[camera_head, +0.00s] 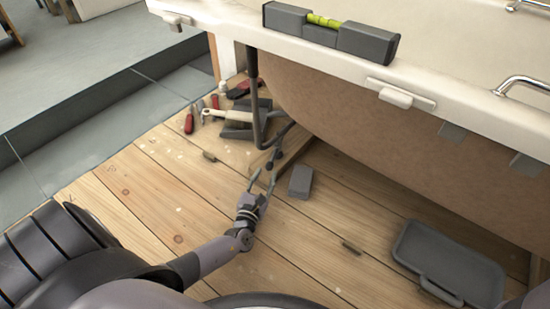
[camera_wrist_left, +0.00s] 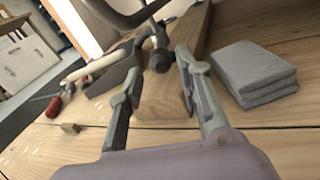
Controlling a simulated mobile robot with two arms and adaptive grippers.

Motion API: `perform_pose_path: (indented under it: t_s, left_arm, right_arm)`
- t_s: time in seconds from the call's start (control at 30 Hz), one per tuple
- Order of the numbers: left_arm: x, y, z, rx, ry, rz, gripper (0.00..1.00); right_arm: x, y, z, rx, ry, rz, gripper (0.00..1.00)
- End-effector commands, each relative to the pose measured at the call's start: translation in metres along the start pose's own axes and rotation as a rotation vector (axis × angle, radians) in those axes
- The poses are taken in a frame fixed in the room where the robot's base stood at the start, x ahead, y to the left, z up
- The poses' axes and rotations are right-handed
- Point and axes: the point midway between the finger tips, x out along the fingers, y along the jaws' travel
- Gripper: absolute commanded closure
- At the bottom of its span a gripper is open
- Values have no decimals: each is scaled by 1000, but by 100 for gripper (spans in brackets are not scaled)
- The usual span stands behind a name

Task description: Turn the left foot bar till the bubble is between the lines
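A grey spirit level (camera_head: 365,43) with a yellow-green vial (camera_head: 325,21) lies on the white tub rim (camera_head: 300,47). The bubble is too small to read against the lines. A dark bent pipe (camera_head: 255,95) runs down below the rim to the floor. Near its lower end is a dark foot part with a round end (camera_head: 278,155), also in the left wrist view (camera_wrist_left: 160,60); I cannot tell for sure which piece is the bar. My left gripper (camera_head: 263,178) is open and empty, just in front of that part. In the wrist view its fingers (camera_wrist_left: 160,85) stand apart, short of it.
Folded grey cloths or pads (camera_head: 300,181) lie right of my left gripper. Hand tools, including red-handled ones (camera_head: 189,123), lie behind to the left. A grey tray (camera_head: 448,262) lies at the right. Small blocks dot the wooden floor (camera_head: 180,205), otherwise clear at left.

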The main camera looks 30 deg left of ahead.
Motion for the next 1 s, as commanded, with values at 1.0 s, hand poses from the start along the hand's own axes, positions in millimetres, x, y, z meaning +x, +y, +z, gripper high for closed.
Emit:
perform_pose_path:
  t_s: [1.0]
  left_arm:
    - [107,0,-1,-1,2,1,72]
  right_arm:
    - [-51,-11,-18,0,0,-1,52]
